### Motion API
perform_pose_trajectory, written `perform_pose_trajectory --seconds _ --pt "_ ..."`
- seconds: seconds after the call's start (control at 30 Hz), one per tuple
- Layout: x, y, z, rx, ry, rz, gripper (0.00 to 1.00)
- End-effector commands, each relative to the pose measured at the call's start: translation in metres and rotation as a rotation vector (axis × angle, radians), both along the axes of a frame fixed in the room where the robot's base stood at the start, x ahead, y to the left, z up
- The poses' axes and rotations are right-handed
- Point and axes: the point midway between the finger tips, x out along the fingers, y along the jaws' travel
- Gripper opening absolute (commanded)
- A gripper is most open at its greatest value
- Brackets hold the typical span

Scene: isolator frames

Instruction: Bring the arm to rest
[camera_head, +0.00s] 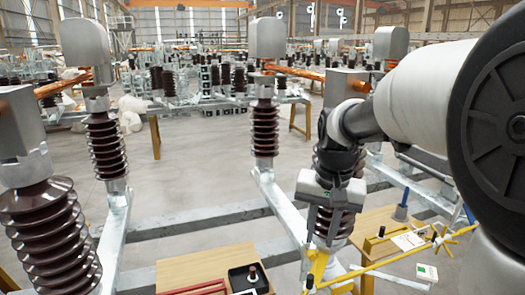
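My arm (425,95) enters from the right edge, its large white and dark links filling the upper right of the view. It bends down at a dark wrist joint. My gripper (324,240) hangs below its grey body, pointing down, in front of a brown ribbed insulator and a yellow frame. The fingers blend into these things behind, so I cannot tell how far apart they are. I see nothing clearly held.
Brown ribbed insulators (265,130) stand on grey steel beams (200,219). A wooden table (205,268) with a black tray (248,279) and red bars is at the bottom. Another table (375,222) holds a yellow tool and papers. Bare floor (205,165) lies behind.

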Motion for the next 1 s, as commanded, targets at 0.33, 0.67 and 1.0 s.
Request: perform_pose_trajectory --seconds 0.33,0.67,1.0 --pt "-0.133 -0.001 0.074 -0.067 -0.258 0.222 0.25" --pt "-0.176 -0.002 0.071 -0.123 -0.346 0.305 0.25" --pt "-0.176 -0.002 0.071 -0.123 -0.346 0.305 0.25"
